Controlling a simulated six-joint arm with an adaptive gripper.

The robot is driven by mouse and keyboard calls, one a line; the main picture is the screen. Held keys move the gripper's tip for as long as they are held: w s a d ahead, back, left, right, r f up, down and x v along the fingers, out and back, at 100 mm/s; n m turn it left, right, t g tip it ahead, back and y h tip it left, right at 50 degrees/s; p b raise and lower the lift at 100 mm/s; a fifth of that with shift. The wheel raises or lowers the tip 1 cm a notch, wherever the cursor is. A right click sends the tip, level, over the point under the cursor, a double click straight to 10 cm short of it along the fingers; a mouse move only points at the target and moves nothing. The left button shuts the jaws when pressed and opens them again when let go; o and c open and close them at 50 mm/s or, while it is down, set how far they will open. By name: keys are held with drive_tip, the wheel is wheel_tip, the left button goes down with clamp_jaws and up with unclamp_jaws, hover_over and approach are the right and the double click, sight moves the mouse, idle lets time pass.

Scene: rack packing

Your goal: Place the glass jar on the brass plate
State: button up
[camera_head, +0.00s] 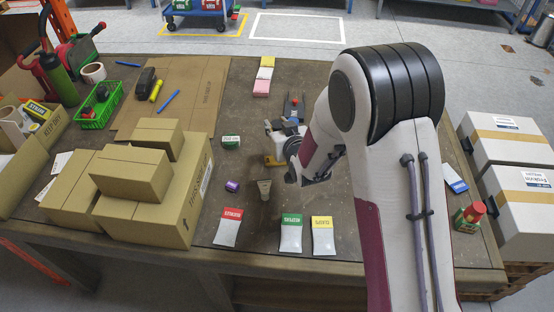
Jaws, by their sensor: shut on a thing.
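My arm reaches in from the right over the workbench, and its wrist end with my gripper (291,175) is low over the middle of the bench. The gripper is small and partly hidden by my wrist. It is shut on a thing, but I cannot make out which. I cannot pick out the glass jar for sure. A yellow-brown piece (271,160) shows just left of my wrist, under a grey part. I cannot tell whether it is the brass plate.
Stacked cardboard boxes (185,200) stand at the left. Red (228,228), green (290,234) and yellow (322,236) topped packets lie along the front edge. A small purple item (232,186) and a green-white tin (231,142) stand left of my gripper. White cartons (506,140) stand at the far right.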

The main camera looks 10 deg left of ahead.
drive_tip(key=shift+f, duration=2.9)
drive_tip(key=shift+f, duration=0.15)
drive_tip(key=shift+f, duration=1.95)
drive_tip(key=shift+f, duration=0.1)
drive_tip(key=o, duration=1.2)
drive_tip(key=shift+v, duration=6.05)
